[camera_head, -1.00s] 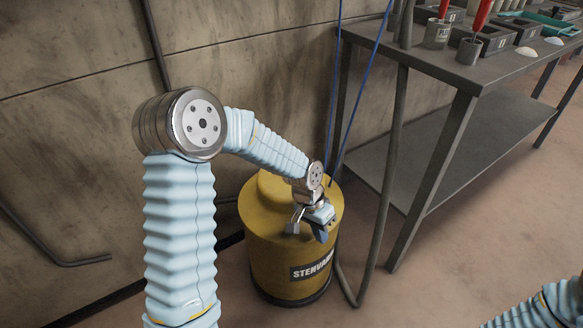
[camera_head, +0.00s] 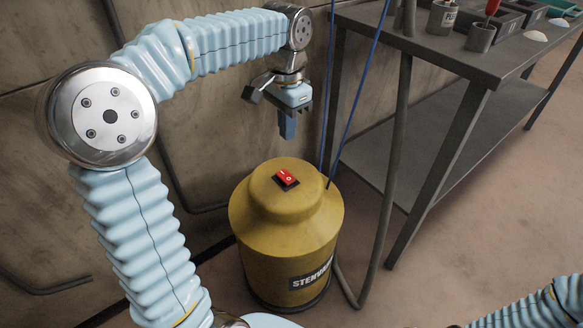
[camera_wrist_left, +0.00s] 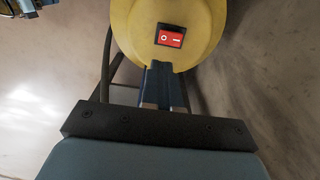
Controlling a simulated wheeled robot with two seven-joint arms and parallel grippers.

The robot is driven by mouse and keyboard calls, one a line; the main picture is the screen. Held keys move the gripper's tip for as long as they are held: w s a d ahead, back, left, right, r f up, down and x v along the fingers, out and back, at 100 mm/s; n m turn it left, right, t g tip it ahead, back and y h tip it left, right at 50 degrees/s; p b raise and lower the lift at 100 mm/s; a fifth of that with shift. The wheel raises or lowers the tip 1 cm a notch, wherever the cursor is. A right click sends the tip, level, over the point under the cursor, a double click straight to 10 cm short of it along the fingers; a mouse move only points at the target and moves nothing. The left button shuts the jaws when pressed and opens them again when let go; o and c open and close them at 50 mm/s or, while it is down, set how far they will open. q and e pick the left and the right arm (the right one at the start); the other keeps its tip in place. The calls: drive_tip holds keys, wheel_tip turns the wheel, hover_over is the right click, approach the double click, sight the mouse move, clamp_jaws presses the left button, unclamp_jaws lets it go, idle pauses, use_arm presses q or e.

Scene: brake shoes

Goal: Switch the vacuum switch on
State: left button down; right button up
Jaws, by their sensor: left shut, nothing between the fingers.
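The vacuum switch (camera_head: 286,178) is a red rocker in a dark frame on top of the yellow vacuum canister (camera_head: 270,225). It also shows in the left wrist view (camera_wrist_left: 170,36), with a circle mark on one half and a line mark on the other. Which half is pressed down, I cannot tell for sure. My left gripper (camera_head: 287,136) is shut and empty, pointing down, above and behind the canister, apart from the switch. Its fingers (camera_wrist_left: 163,88) show just below the switch in the left wrist view. My right gripper is not in view.
A grey metal table (camera_head: 440,45) with cups and trays stands at the right. A grey hose (camera_head: 385,180) and thin blue lines (camera_head: 352,105) run beside the canister. A wall (camera_head: 200,130) is behind it. The floor at the right is clear.

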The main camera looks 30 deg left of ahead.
sight(288, 183)
use_arm(q)
wheel_tip(288, 183, down, 14)
drive_tip(key=shift+f+b, duration=0.1)
drive_tip(key=shift+b, duration=1.1)
drive_tip(key=shift+d, duration=0.1)
drive_tip(key=shift+f+b, duration=0.3)
drive_tip(key=shift+b, duration=0.25)
drive_tip(key=shift+s+r+y, duration=0.1)
drive_tip(key=shift+r+y, duration=0.05)
drive_tip(key=shift+y, duration=0.15)
drive_tip(key=shift+r+p, duration=0.8)
drive_tip(key=shift+p, duration=0.1)
